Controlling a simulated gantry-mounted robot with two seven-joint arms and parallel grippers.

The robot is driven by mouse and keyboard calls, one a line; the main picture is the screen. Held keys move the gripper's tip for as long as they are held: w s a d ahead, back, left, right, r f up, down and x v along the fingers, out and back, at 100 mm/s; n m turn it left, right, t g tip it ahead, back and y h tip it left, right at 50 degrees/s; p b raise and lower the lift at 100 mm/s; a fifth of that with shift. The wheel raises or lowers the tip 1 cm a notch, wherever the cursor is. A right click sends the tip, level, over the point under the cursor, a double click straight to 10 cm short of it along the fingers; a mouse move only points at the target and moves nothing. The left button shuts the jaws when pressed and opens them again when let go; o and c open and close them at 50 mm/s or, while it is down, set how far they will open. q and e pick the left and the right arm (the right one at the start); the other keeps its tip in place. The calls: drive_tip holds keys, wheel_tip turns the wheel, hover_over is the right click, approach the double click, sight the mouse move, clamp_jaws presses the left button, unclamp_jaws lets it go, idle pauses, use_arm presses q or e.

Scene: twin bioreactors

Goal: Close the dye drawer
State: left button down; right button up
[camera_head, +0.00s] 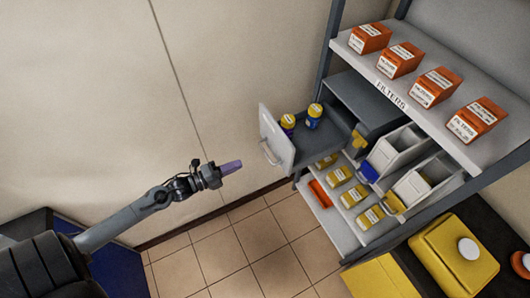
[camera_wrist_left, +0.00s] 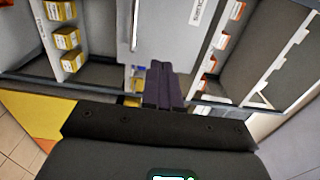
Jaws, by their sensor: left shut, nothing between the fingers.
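The dye drawer (camera_head: 322,144) is pulled out of its grey cabinet in the shelf unit. Its white front panel (camera_head: 276,138) has a pale handle (camera_head: 270,153). Two dye bottles with yellow caps, one purple (camera_head: 288,122) and one blue (camera_head: 314,113), stand inside. My left gripper (camera_head: 236,166) is shut and empty, left of and apart from the drawer front in the head view. In the left wrist view its purple fingers (camera_wrist_left: 164,84) lie together, with a pale panel and handle (camera_wrist_left: 134,26) beyond them. My right gripper is not in view.
Orange filter boxes (camera_head: 422,88) stand on the upper shelf (camera_head: 366,75). A yellow canister (camera_head: 440,258) stands at lower right. The space around my left gripper is clear, with wall behind.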

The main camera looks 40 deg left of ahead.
use_arm(q)
approach(277, 147)
drive_tip(key=x, duration=0.5)
drive_tip(key=shift+d+r+p, duration=0.1)
drive_tip(key=shift+r+p, duration=0.1)
drive_tip(key=shift+p, duration=0.15)
drive_tip(key=shift+x, duration=0.9)
drive_tip(key=shift+f, duration=0.1)
